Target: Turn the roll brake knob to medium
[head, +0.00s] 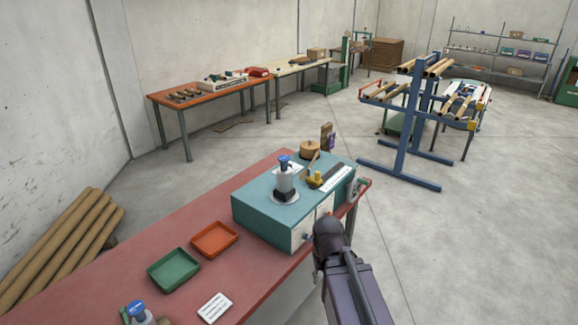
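I cannot make out a roll brake knob or its setting in the head view. A blue rack (405,135) holding several brown tubes stands on the floor at the right. A low bench with more tubes and small items on it (468,92) is just behind it. My arm reaches up from the lower right, and its dark end (328,232) is by the front of a teal cabinet (262,215) on the red bench. My gripper's fingers are not clearly visible, so I cannot tell whether they are open or shut.
The red-topped bench (150,277) carries a green tray (174,271), an orange tray (214,239) and a white card (215,307). Brown tubes (62,245) lean at left. Open floor (480,235) lies to the right.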

